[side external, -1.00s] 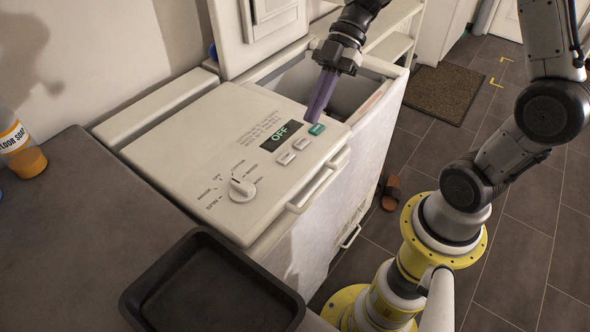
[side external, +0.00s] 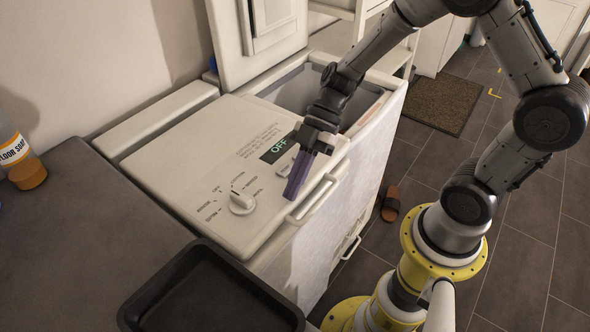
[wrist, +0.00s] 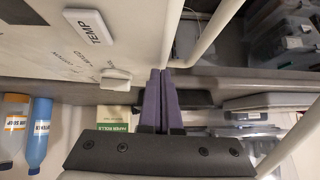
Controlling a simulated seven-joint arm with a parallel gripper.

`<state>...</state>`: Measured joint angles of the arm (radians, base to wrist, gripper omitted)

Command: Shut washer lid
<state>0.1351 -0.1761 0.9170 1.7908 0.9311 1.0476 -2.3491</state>
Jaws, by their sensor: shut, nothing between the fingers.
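The near toploader's lid (side external: 195,165) lies flat and looks shut. It carries a dial (side external: 241,201), an OFF display (side external: 279,149) and several buttons. A white bar handle (side external: 318,200) runs along its front edge. The far toploader's lid (side external: 262,30) stands upright, and its dark opening (side external: 300,93) is uncovered. My gripper (side external: 292,190) is shut and empty, with its purple fingers over the near lid's front edge beside the handle; I cannot tell whether they touch it. In the wrist view, my closed fingers (wrist: 160,75) point towards the white bars (wrist: 203,38), beside the TEMP button (wrist: 88,28).
A dark counter (side external: 85,215) with a black tray (side external: 205,300) and a floor soap bottle (side external: 18,155) lies to the left. A slipper (side external: 390,203) and a brown mat (side external: 440,103) lie on the tiled floor. Floor in front of the machines is otherwise mostly clear.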

